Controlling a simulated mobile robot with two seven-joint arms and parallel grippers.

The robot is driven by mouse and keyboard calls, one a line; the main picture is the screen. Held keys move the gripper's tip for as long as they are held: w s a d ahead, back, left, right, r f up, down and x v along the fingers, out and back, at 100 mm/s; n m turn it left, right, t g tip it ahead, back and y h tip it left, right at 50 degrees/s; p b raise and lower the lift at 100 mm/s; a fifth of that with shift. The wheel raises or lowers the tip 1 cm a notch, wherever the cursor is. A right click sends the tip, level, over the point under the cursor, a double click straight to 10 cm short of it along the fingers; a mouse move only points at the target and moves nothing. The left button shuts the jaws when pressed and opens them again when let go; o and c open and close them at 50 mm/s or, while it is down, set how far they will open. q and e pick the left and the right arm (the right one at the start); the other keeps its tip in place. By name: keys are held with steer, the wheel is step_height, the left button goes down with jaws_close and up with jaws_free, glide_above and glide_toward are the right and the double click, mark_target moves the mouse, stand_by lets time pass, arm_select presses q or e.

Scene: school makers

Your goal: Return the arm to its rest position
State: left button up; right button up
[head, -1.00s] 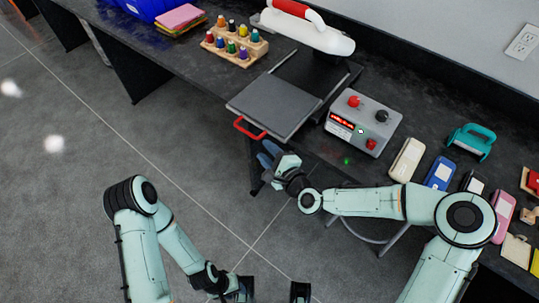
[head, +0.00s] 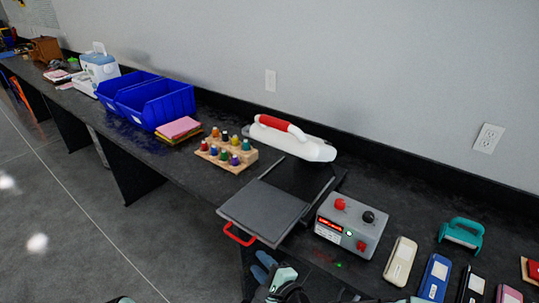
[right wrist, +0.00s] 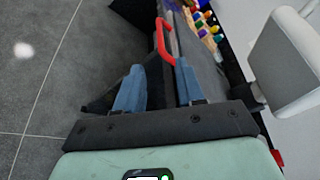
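My right gripper (head: 266,266) is at the bottom of the head view, just in front of the counter's edge and below the red handle (head: 240,234). In the right wrist view its two blue fingers (right wrist: 158,78) stand apart with nothing between them. Only a sliver of my left arm shows at the bottom edge of the head view. My left gripper is out of view.
The heat press's grey plate (head: 264,210) juts past the counter's front edge. Its white upper arm (head: 290,139) is behind. A control box (head: 350,224) and several phone-like items stand at right. A spool rack (head: 226,155) and blue bins (head: 158,103) stand left. The floor (head: 85,225) is clear.

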steer(key=s+d+f+n+g+h+p, duration=0.1)
steer(key=s+d+f+n+g+p, duration=0.15)
steer(key=s+f, duration=0.5)
steer(key=s+d+f+n+g+h+p, duration=0.15)
steer(key=s+f+n+g, duration=0.25)
steer(key=f, duration=0.6)
arm_select(q)
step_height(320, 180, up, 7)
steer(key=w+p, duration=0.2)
steer(key=p, duration=0.1)
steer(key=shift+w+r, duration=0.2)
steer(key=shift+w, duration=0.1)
arm_select(e)
steer(key=s+d+f+n+g+h, duration=0.1)
steer(key=s+d+f+n+g, duration=0.1)
steer(key=s+d, duration=0.2)
steer(key=s+d+f+n+g+h, duration=0.1)
steer(key=s+d+f+n+g, duration=0.1)
steer(key=s, duration=0.7)
steer(key=s+d+f+n+g+h, duration=0.1)
steer(key=s+d+f+n+g, duration=0.1)
steer(key=s+d+f, duration=0.2)
steer(key=s+d, duration=0.2)
steer(key=s, duration=0.1)
steer(key=shift+s+f+g, duration=0.2)
steer(key=shift+s+g, duration=0.1)
steer(key=shift+g, duration=0.05)
steer(key=shift+n, duration=0.25)
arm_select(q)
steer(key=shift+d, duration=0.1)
